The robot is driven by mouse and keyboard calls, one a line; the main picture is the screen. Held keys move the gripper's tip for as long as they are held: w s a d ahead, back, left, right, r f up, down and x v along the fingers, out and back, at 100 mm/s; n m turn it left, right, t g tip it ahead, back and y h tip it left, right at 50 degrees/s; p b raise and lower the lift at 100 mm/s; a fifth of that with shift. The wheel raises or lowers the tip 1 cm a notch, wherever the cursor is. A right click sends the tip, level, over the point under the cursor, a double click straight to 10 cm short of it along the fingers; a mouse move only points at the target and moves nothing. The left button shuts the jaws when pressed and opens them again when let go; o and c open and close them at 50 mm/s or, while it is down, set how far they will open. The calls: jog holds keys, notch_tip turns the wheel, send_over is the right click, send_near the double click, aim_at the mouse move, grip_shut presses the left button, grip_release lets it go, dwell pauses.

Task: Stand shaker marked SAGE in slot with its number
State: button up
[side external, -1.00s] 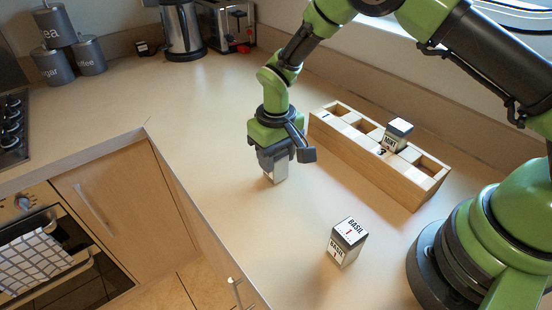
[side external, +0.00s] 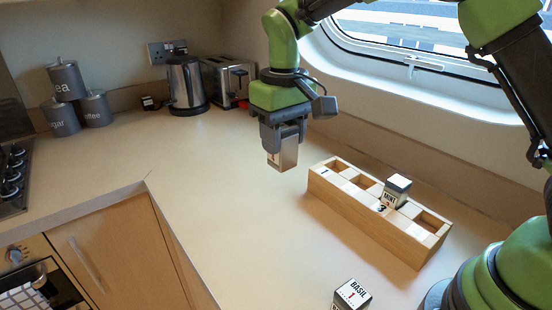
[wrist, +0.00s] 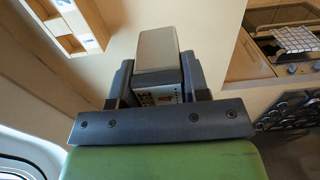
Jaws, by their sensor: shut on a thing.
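My gripper (side external: 283,135) is shut on a shaker (side external: 284,156) with a pale body, held above the counter to the left of the slotted rack. A shaker marked MINT (side external: 396,190) stands in one slot. The other visible slots look empty.
A shaker marked BASIL 1 (side external: 351,295) stands on the counter at the front. A kettle (side external: 186,85), a toaster (side external: 228,80) and canisters (side external: 80,100) stand at the back. The counter between the held shaker and the rack is clear.

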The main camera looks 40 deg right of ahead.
jog(key=s+d, duration=0.4)
jog(key=d, duration=0.4)
jog(key=s+d, duration=0.5)
jog(key=d, duration=0.2)
jog(key=s+d, duration=0.5)
jog(key=s, duration=0.6)
jog(key=shift+s+a+f, duration=0.1)
jog(key=shift+s+f, duration=0.05)
jog(key=shift+f, duration=1.35)
jog(key=shift+s+a+f, duration=0.1)
jog(key=shift+f, duration=1.45)
jog(key=shift+s+a+f, duration=0.1)
jog(key=shift+s+f, duration=0.05)
jog(key=shift+f, duration=1.35)
jog(key=shift+f, duration=1.95)
jog(key=o, duration=1.4)
